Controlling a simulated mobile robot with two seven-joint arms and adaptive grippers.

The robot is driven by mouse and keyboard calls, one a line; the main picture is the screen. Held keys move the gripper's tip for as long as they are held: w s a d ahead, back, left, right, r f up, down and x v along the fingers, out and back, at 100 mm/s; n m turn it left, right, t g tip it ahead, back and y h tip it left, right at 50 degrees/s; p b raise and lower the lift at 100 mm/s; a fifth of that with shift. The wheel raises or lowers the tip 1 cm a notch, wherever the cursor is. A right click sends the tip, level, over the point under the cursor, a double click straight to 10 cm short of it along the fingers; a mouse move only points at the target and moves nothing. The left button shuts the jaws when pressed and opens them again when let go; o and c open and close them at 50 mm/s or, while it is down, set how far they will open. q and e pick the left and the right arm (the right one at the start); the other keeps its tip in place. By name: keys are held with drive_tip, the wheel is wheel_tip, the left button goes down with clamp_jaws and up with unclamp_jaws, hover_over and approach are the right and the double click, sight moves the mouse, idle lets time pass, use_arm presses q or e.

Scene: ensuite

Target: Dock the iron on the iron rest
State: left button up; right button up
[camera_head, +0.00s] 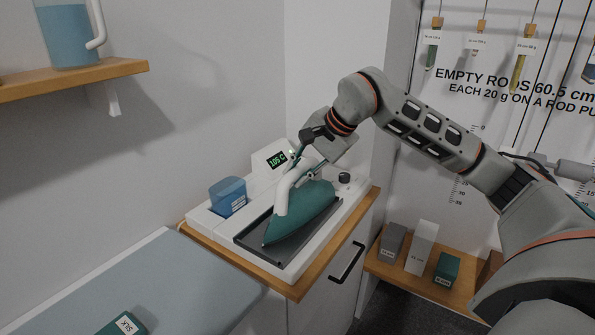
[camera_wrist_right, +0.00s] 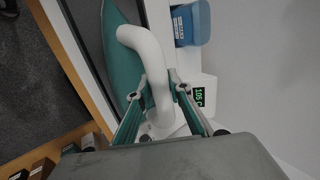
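The iron has a teal body (camera_head: 303,213) and a white curved handle (camera_head: 287,187). It is over the dark plate of the iron rest (camera_head: 250,240), its pointed end toward the front left. I cannot tell whether its sole fully touches the plate. My right gripper (camera_head: 308,167) is at the upper back end of the handle. In the right wrist view my fingers (camera_wrist_right: 158,86) lie on both sides of the white handle (camera_wrist_right: 150,52), close against it, and appear shut on it. The teal body (camera_wrist_right: 120,60) lies beyond. My left gripper is not in view.
The rest's white base (camera_head: 210,224) carries a blue water tank (camera_head: 228,196), a display reading 105 C (camera_head: 277,160) and a dark knob (camera_head: 345,178). A grey-blue ironing board (camera_head: 150,285) is at the front left. A low shelf with blocks (camera_head: 405,277) stands at right.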

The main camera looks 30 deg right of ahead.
drive_tip(key=shift+o, duration=0.9)
drive_tip(key=shift+r, duration=0.2)
drive_tip(key=shift+s+d+r, duration=0.1)
drive_tip(key=shift+s+r, duration=0.05)
drive_tip(key=shift+r, duration=0.15)
drive_tip(key=p+v, duration=0.1)
drive_tip(key=v, duration=1)
drive_tip(key=shift+s+r, duration=0.1)
